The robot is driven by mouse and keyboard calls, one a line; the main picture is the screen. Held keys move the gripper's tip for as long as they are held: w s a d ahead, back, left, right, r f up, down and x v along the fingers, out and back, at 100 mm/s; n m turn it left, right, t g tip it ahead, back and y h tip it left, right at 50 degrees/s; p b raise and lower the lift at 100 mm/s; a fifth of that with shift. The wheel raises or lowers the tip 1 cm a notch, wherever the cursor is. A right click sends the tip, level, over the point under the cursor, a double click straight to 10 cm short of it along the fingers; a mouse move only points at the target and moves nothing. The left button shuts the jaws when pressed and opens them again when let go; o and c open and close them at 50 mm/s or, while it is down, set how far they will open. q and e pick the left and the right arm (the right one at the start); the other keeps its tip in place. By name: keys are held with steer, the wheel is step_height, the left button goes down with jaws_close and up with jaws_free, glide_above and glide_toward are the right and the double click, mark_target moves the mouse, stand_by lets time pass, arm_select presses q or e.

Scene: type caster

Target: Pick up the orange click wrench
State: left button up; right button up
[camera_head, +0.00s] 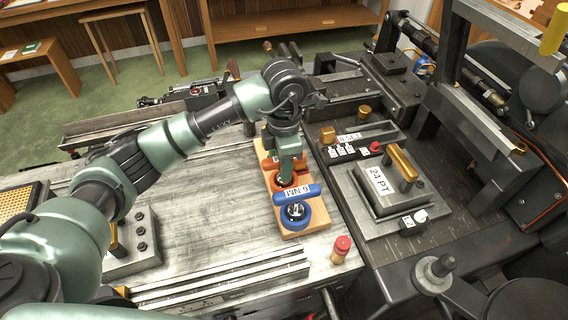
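The orange click wrench (285,179) stands in a wooden holder (318,222), behind a blue wrench labelled "6 NM" (297,194). Its orange ring shows around a socket in the holder, and part of its orange handle shows beside my gripper. My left gripper (289,165) points down right over the orange wrench and covers most of its handle. The fingers overlap the handle, and I cannot tell whether they are closed on it. My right gripper is not in view.
A red-capped small piece (341,248) stands near the holder's front right. A machine with a "24 PT" block (378,186) and brass handle fills the right side. Metal rails (225,278) lie along the front. The grey worktop (200,215) left of the holder is clear.

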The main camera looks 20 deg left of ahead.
arm_select(q)
jaws_close()
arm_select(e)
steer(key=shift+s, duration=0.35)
arm_select(q)
steer(key=shift+r, duration=0.1)
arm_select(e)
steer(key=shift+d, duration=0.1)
